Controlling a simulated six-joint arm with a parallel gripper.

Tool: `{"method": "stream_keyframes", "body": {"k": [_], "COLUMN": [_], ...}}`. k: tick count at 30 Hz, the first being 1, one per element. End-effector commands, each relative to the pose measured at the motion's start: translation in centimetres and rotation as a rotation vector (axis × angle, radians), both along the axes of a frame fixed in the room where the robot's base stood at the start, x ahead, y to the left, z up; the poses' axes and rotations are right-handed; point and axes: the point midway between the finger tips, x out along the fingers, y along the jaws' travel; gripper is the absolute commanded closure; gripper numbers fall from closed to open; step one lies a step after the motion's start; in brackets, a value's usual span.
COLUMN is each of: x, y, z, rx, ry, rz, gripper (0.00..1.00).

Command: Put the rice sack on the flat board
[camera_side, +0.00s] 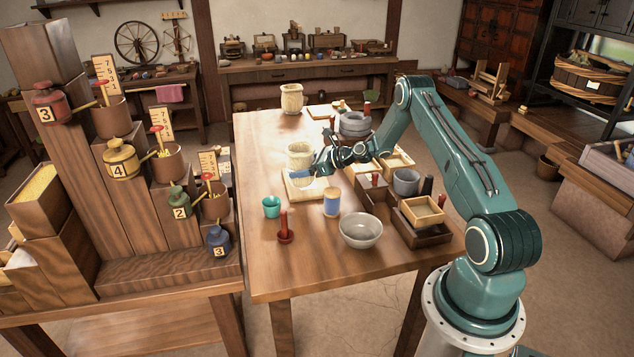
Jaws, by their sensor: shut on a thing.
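The cream rice sack (299,153) stands upright at the middle left of the table, at the far part of the flat board. The flat board (302,192) is a pale, thin slab lying on the table. My gripper (318,168) reaches in from the right and is shut on the sack, low on its side. A small blue patch shows under the sack, just at my fingertips. The sack's base is partly hidden, so I cannot tell whether it touches the board or hangs just above it.
Near the board stand a teal cup (271,207), a red peg on a base (284,232), a blue-banded spool (332,203) and a grey bowl (360,230). Trays and grey bowls crowd the right side. A cream jug (291,99) stands at the far edge. The front left tabletop is clear.

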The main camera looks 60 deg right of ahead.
Motion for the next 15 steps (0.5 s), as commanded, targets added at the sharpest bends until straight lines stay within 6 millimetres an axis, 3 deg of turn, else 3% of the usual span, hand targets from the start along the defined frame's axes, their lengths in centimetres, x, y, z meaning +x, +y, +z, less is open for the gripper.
{"method": "stream_keyframes", "body": {"k": [9,15], "x": [0.0,0.0], "y": [0.0,0.0], "z": [-3.1,-3.5], "rx": [0.001,0.0], "ry": [0.0,0.0], "rz": [0.001,0.0], "gripper": [0.47,0.47]}}
